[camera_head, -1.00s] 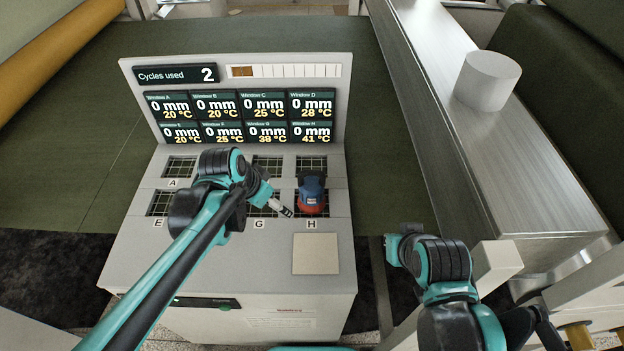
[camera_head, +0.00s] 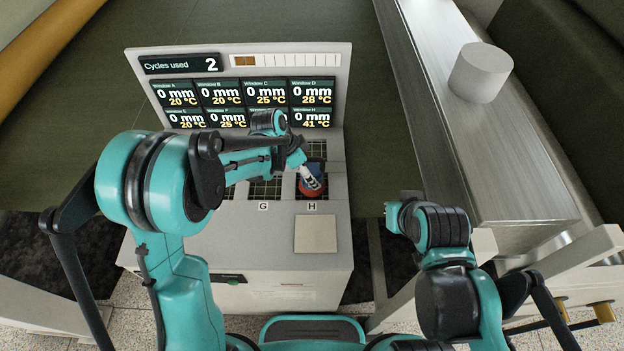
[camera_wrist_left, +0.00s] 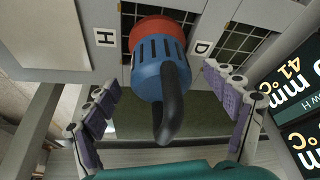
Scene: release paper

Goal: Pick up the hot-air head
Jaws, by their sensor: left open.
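The hot-air head (camera_head: 313,187) stands on window H of the grey console, a blue body with a red base. In the left wrist view the hot-air head (camera_wrist_left: 157,62) shows its vented blue body and a black loop handle that points toward my gripper. My left gripper (camera_head: 311,178) is at the head in the head view and partly covers it. In the left wrist view its two purple-padded fingers (camera_wrist_left: 165,120) are spread wide on either side of the handle, with gaps on both sides. My right arm is at the lower right; its gripper fingers do not show clearly (camera_head: 392,217).
The console's display panel (camera_head: 150,67) stands behind the windows and reads 2 cycles used. A square beige pad (camera_head: 316,234) lies in front of window H. A white cylinder (camera_head: 480,72) stands on the metal rail (camera_head: 520,170) at right.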

